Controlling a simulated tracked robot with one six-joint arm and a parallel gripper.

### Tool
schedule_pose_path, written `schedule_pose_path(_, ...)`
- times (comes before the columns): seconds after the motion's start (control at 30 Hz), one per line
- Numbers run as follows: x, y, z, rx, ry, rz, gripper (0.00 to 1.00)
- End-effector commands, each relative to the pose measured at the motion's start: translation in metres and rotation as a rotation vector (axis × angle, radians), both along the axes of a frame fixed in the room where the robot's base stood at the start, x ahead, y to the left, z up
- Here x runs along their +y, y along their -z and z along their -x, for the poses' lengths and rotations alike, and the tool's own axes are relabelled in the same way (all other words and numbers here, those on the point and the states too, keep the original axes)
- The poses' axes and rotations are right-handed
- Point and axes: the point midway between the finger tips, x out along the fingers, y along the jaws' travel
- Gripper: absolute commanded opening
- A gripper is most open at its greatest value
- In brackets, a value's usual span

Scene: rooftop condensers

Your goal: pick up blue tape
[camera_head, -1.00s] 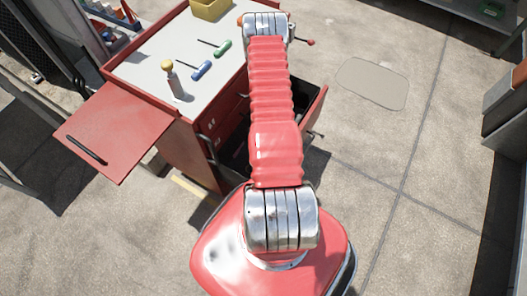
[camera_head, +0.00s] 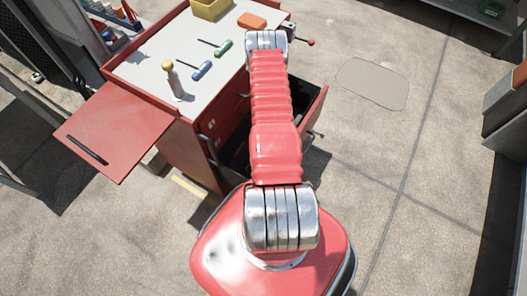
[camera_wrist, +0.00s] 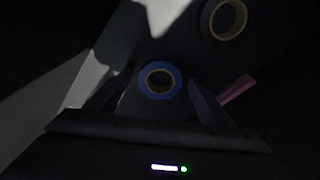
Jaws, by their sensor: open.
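A roll of blue tape (camera_wrist: 176,81) lies flat in the dark drawer in the wrist view, its brown core showing. My gripper (camera_wrist: 152,91) is open, with one finger on each side of the blue tape as seen in that view. The fingers look apart from the tape, but the darkness hides the exact height and gap. In the head view my arm reaches over the open drawer (camera_head: 314,112) of the red tool cart (camera_head: 177,147), and the gripper is hidden there behind the arm and cart.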

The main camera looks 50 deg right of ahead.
Motion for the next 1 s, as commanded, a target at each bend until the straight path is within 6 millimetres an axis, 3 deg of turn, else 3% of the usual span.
schedule_pose_path(0.5,-0.0002,0.0,0.0004,0.0,0.001,0.0,0.74)
schedule_pose_path(1.0,-0.0002,0.0,0.0004,0.0,0.001,0.0,0.39)
